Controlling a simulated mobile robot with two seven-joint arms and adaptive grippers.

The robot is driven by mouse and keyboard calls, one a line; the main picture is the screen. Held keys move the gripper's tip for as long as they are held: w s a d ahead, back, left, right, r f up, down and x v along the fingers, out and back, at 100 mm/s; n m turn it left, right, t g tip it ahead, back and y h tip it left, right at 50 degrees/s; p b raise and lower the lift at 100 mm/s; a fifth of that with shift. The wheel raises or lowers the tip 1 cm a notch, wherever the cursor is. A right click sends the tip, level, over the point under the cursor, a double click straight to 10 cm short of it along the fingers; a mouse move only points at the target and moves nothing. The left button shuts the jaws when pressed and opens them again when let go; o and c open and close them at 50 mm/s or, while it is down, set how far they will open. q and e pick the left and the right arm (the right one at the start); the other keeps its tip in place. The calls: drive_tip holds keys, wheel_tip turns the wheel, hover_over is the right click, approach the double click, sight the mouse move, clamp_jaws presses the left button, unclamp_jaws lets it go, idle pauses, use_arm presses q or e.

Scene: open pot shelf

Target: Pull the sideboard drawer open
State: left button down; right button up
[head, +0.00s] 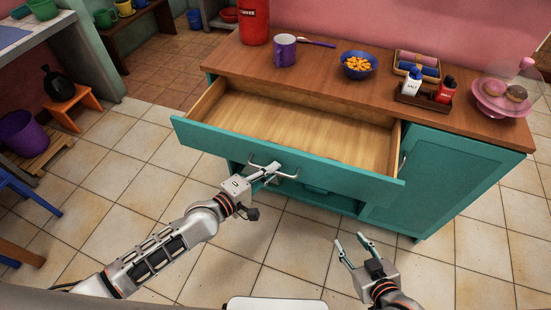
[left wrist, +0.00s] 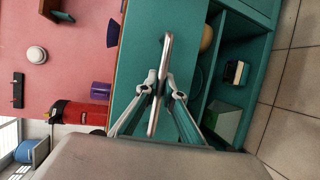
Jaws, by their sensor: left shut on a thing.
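The teal sideboard (head: 450,180) stands ahead with a wooden top. Its wide drawer (head: 300,130) is pulled well out, and its bare wooden inside is empty. The metal bar handle (head: 288,175) is on the teal drawer front. My left gripper (head: 268,170) is shut on the handle at the middle of the front. In the left wrist view the handle (left wrist: 160,85) runs between the two fingers (left wrist: 160,88). My right gripper (head: 357,246) is open and empty, in front of and below the drawer front, apart from it.
The sideboard top holds a red canister (head: 254,22), a purple mug (head: 284,50), a blue bowl (head: 357,64) of orange pieces, a condiment tray (head: 424,101) and a pink cake stand (head: 503,100). An orange stool (head: 73,103) stands at left. The tiled floor in front is clear.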

use_arm(q)
drive_tip(key=shift+s+a, duration=0.15)
drive_tip(key=shift+s, duration=0.45)
drive_tip(key=c, duration=2.4)
unclamp_jaws()
drive_tip(key=v, duration=1.2)
